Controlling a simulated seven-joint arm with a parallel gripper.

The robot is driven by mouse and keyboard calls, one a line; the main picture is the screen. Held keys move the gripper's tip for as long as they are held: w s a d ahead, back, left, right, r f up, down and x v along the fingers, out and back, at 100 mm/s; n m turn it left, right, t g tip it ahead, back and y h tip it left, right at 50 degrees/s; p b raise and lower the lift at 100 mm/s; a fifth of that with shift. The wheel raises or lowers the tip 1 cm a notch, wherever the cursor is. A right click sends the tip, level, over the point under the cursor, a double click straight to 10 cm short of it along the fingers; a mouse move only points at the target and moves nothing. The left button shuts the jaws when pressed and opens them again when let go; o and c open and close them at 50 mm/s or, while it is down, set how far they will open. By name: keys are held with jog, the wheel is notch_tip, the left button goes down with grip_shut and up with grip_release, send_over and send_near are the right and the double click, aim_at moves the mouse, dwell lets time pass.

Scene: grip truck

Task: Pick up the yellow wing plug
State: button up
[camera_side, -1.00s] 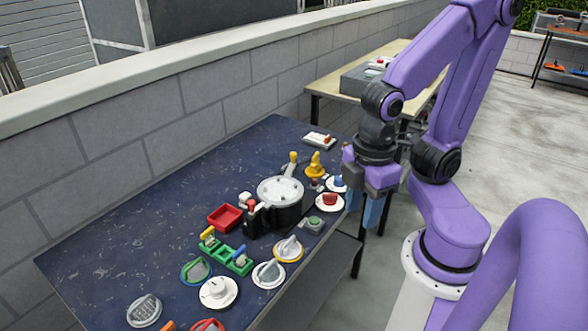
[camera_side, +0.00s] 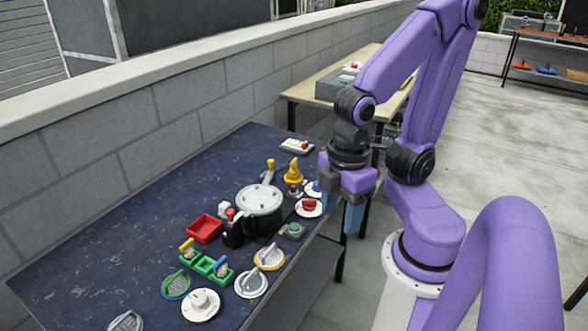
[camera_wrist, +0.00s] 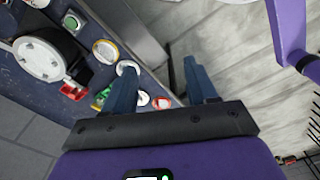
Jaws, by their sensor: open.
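A yellow plug with a raised, wing-like top (camera_side: 293,172) stands near the right edge of the dark blue table, beyond the silver-lidded pot; I take it for the yellow wing plug. I cannot make it out in the wrist view. My gripper (camera_side: 353,218) hangs just off the table's right edge, to the right of the plug and apart from it. Its blue fingers point down. In the wrist view my gripper (camera_wrist: 160,66) is open, with nothing between the fingers and pale floor beyond.
The pot (camera_side: 259,205) stands left of and nearer than the plug. A red knob on a white disc (camera_side: 309,206) and a blue knob (camera_side: 315,188) lie close by. A red tray (camera_side: 205,229), green holder (camera_side: 208,266) and several dials crowd the near table. The far left table is bare.

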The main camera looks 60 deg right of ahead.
jog(key=w+d+n+t+h, duration=0.15)
jog(key=w+d, duration=0.25)
jog(key=w, duration=0.7)
jog(key=w+d+n+h, duration=0.1)
jog(key=w+d+n, duration=0.15)
jog(key=w, duration=0.85)
jog(key=n+g+h, duration=0.1)
jog(key=n+h, duration=0.1)
jog(key=n, duration=0.1)
send_over(294, 160)
jog(key=a, duration=0.7)
notch_tip(294, 160, down, 4)
jog(key=shift+h, duration=0.25)
jog(key=x, duration=1.1)
jog(key=s+x, duration=0.1)
jog(key=x, duration=0.5)
jog(key=shift+d, duration=0.1)
grip_shut()
